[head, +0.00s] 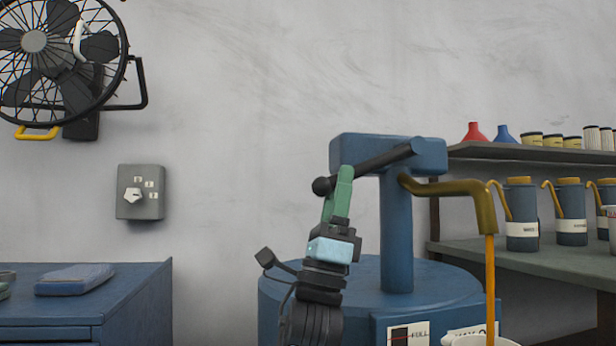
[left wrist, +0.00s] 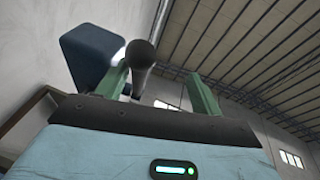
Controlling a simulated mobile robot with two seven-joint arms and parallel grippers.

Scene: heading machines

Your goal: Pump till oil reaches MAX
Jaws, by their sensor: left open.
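A blue oil pump (head: 397,230) stands on a blue drum (head: 350,275). Its dark handle (head: 375,162) slopes down left to a black knob. A brass spout (head: 450,188) pours a thin amber oil stream (head: 490,280) into a pale container (head: 480,341), cut off by the bottom edge; its oil level is hidden. My left gripper (head: 340,190) is at the handle's knob end. In the left wrist view, its open green fingers (left wrist: 158,82) stand either side of the dark handle (left wrist: 140,62), apparently not clamped. My right gripper is out of view.
A FULL gauge card (head: 408,334) and a partly hidden label (head: 470,330) are on the drum's front. A shelf (head: 560,260) at right holds several oil jugs (head: 522,215). A blue cabinet (head: 100,300) is at left. A fan (head: 60,50) and switch box (head: 140,192) hang on the wall.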

